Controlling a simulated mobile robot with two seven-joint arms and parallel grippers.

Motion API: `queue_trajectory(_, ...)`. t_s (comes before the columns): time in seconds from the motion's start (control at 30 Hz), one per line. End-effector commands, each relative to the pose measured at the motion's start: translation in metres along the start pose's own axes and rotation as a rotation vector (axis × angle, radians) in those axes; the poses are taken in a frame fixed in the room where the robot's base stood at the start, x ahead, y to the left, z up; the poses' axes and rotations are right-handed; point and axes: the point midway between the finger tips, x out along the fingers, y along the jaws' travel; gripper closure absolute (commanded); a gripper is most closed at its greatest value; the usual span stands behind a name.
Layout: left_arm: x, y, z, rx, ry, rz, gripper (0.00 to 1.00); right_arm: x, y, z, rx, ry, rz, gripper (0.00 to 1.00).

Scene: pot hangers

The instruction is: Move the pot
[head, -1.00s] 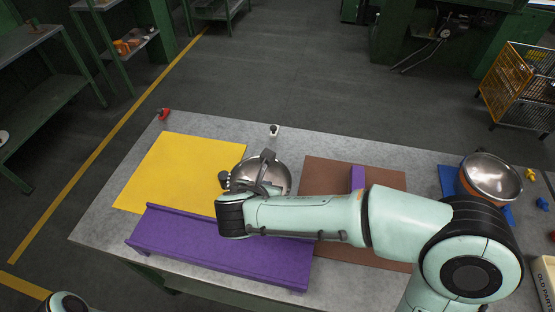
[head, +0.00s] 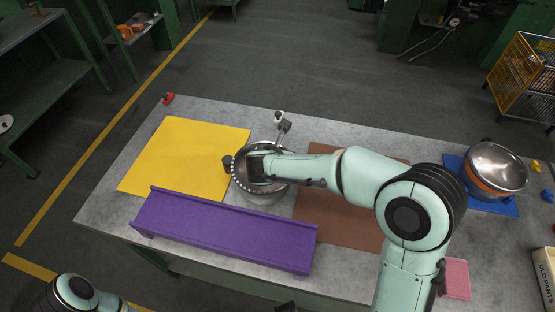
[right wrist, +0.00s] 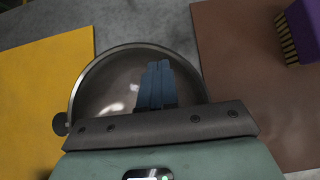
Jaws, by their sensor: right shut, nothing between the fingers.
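A metal pot (head: 264,196) stands on the grey table between the yellow mat and the brown mat. In the right wrist view the pot (right wrist: 105,88) shows its round rim and shiny inside. My right gripper (right wrist: 158,66) is shut and empty, its fingers seen against the pot's inside. Whether they touch it I cannot tell. In the head view my right wrist covers part of the pot and hides the fingers. A second metal pot with an orange band (head: 495,168) sits on a blue mat at the right. My left gripper is not in view.
A long purple rack (head: 225,230) lies along the table's front. The yellow mat (head: 185,155) is clear. A pink block (head: 456,278), a red item (head: 168,99) and a box (head: 548,280) lie near the edges.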

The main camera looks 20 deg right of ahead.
Motion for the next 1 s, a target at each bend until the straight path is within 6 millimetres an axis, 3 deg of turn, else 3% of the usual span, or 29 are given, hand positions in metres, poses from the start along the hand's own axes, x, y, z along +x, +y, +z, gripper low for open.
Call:
queue_trajectory(0.37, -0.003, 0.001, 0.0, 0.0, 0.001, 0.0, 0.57, 0.004, 0.0, 0.004, 0.001, 0.001, -0.002, 1.0)
queue_trajectory(0.57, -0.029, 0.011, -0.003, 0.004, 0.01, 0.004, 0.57, 0.035, -0.001, 0.041, 0.003, 0.0, -0.007, 1.0)
queue_trajectory(0.8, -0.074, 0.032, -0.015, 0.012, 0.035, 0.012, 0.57, 0.084, 0.0, 0.095, 0.002, -0.002, -0.005, 1.0)
queue_trajectory(1.0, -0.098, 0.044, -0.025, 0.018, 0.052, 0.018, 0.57, 0.11, 0.001, 0.117, 0.002, -0.002, -0.002, 1.0)
